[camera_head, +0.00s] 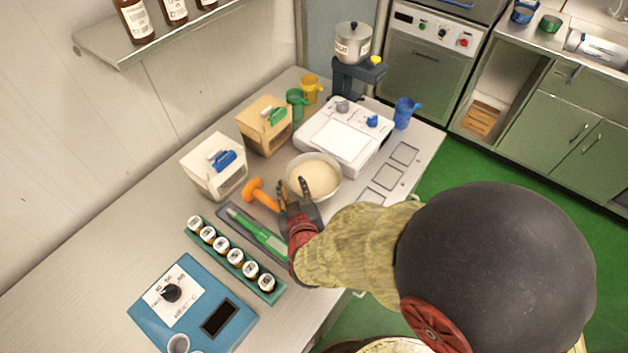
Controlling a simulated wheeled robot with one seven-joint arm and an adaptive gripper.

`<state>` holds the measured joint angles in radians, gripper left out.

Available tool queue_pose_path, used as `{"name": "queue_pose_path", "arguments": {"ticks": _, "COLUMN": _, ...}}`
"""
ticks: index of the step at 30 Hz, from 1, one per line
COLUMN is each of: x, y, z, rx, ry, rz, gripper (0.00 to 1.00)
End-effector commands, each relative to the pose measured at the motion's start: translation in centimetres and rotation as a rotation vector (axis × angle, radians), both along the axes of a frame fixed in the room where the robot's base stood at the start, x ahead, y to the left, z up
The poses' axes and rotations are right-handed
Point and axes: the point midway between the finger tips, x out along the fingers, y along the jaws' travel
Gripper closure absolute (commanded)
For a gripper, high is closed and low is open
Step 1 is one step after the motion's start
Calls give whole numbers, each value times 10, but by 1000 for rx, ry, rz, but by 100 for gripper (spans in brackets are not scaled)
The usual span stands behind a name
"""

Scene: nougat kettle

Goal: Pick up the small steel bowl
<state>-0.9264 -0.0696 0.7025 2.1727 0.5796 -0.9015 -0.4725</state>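A round, pale grey metallic-looking bowl (341,178) stands on the worktop in front of the white scale, with a cream-coloured fill inside. It is the only bowl of this kind that I make out clearly. My gripper (293,186) is at the bowl's near left rim. Its two dark fingers are spread with a gap between them, one overlapping the bowl's inside in the picture and one near the outer left edge. I cannot tell whether they touch the rim. My gripper hides part of the bowl's near left side.
An orange tool (259,193) lies just left of my gripper. A dark tray (228,213) with a green tool and a rack of small jars (233,258) are nearer. Two cartons (215,167) stand left; the white scale (346,135) is behind. Empty square plates (387,178) lie right.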

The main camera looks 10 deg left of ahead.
Motion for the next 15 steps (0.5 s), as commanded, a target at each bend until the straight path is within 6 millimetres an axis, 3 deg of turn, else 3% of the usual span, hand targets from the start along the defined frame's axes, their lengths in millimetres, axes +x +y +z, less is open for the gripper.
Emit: {"name": "queue_pose_path", "arguments": {"ticks": 15, "x": 47, "y": 28, "z": -33, "rx": 0, "ry": 2, "rz": -2, "gripper": 71}}
